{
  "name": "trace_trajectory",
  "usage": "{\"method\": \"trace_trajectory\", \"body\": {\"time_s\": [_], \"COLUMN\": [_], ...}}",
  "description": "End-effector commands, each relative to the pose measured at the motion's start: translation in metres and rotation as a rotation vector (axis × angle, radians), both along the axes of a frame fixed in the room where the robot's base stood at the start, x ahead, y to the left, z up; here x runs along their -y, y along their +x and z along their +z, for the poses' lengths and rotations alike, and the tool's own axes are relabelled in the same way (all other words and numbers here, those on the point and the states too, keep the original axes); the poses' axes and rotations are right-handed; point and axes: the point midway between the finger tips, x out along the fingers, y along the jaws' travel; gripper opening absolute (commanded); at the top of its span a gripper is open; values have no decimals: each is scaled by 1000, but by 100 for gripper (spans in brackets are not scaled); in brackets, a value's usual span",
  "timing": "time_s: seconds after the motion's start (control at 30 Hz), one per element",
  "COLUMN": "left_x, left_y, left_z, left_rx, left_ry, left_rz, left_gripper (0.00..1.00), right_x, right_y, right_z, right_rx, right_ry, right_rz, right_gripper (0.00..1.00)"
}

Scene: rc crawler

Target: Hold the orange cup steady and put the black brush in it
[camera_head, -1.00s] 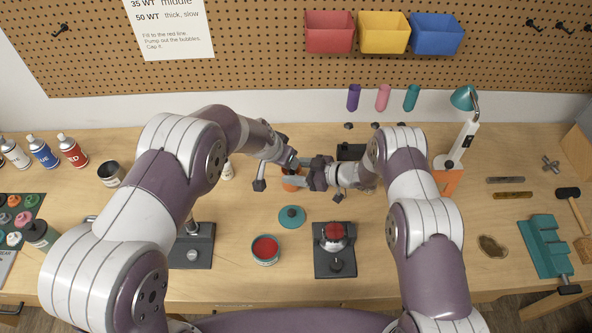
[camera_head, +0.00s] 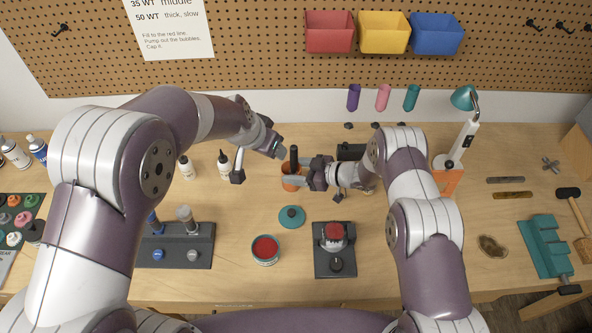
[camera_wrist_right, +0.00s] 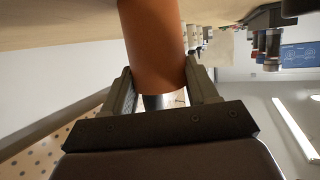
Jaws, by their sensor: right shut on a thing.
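The orange cup (camera_head: 291,184) stands upright on the wooden workbench, left of my right gripper. My right gripper (camera_head: 294,181) is shut on the cup, and the right wrist view shows the orange cup (camera_wrist_right: 155,45) between its two fingers. The black brush (camera_head: 293,157) stands in the cup with its dark handle sticking up; its lower part is hidden by the cup. In the right wrist view a dark piece of the brush (camera_wrist_right: 153,102) shows past the cup's rim. My left gripper (camera_head: 258,165) is open and empty, up and left of the cup, apart from the brush.
A teal lid (camera_head: 292,216) and a tin of red paint (camera_head: 265,250) stand in front of the cup. A black stand with a red-topped piece (camera_head: 334,260) is to their right. Two small bottles (camera_head: 224,165) stand left of the cup, near my left gripper.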

Motion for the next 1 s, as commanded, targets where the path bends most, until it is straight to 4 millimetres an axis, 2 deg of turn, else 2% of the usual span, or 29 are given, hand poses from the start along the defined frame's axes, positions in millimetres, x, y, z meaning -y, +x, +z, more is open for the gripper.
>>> {"method": "trace_trajectory", "body": {"time_s": [0.1,0.13,0.2,0.23,0.57,0.67,0.9,1.0], "left_x": [0,0,0,0,0,0,0,0], "left_y": [0,0,0,0,0,0,0,0], "left_z": [0,0,0,0,0,0,0,0], "left_rx": [0,0,0,0,0,0,0,0], "left_ry": [0,0,0,0,0,0,0,0], "left_rz": [0,0,0,0,-1,-1,-1,-1], "left_gripper": [54,54,54,54,54,54,54,54], "right_x": [0,0,0,0,5,22,77,93], "right_y": [0,0,0,0,-1,-7,-31,-37], "right_z": [0,0,0,0,2,10,31,37], "right_rx": [0,0,0,0,1,1,1,1], "right_ry": [0,0,0,0,0,1,0,0], "right_rz": [0,0,0,0,-2,-3,-5,-3], "right_gripper": [28,62,84,88,88,88,88,88]}}
